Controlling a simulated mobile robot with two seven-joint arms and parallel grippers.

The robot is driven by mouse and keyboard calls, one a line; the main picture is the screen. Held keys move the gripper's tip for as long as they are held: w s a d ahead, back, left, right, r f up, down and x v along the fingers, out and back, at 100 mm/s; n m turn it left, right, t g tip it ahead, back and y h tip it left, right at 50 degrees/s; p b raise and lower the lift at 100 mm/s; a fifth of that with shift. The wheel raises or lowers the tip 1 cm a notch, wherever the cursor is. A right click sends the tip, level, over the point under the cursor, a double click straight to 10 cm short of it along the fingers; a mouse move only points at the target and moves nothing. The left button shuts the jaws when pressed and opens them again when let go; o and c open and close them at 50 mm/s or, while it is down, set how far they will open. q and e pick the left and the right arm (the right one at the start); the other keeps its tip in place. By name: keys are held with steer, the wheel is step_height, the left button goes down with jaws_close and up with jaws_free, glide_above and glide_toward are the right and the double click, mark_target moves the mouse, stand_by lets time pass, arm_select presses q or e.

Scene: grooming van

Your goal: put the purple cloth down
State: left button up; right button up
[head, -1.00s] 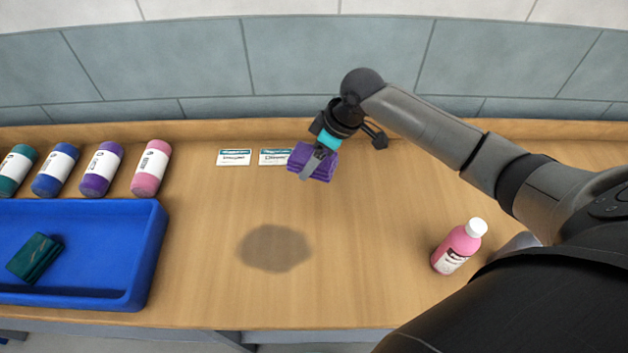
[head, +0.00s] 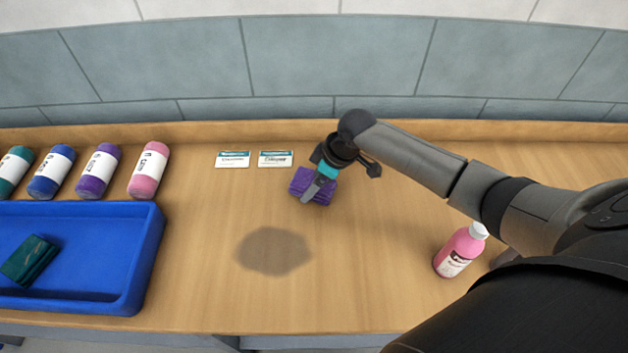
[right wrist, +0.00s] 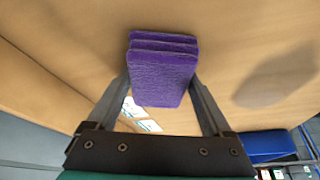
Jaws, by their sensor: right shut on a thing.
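The folded purple cloth (head: 304,184) is between the fingers of my right gripper (head: 318,190), which is shut on it. In the right wrist view the cloth (right wrist: 163,70) sits between the two fingertips (right wrist: 163,85), with its folded layers showing. In the head view it is over the wooden counter, in front of the two small cards. Whether it touches the counter is hard to tell. My left gripper is not in view.
A grey stain (head: 273,251) marks the counter (head: 360,270). Two cards (head: 233,159) (head: 275,158) lie near the back. A pink bottle (head: 461,251) stands at right. A blue tray (head: 140,260) holding a green cloth (head: 28,260) is at left, with several bottles (head: 148,170) behind it.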

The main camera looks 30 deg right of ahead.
steer(key=shift+s+f, duration=0.15)
steer(key=shift+f, duration=0.15)
steer(key=o, duration=0.9)
steer(key=shift+c, duration=0.2)
steer(key=shift+o, duration=0.5)
steer(key=shift+f, duration=0.1)
steer(key=shift+s, duration=0.15)
steer(key=shift+a+f, duration=0.1)
steer(key=shift+r, duration=0.65)
steer(key=p+v, duration=0.2)
steer(key=v, duration=1)
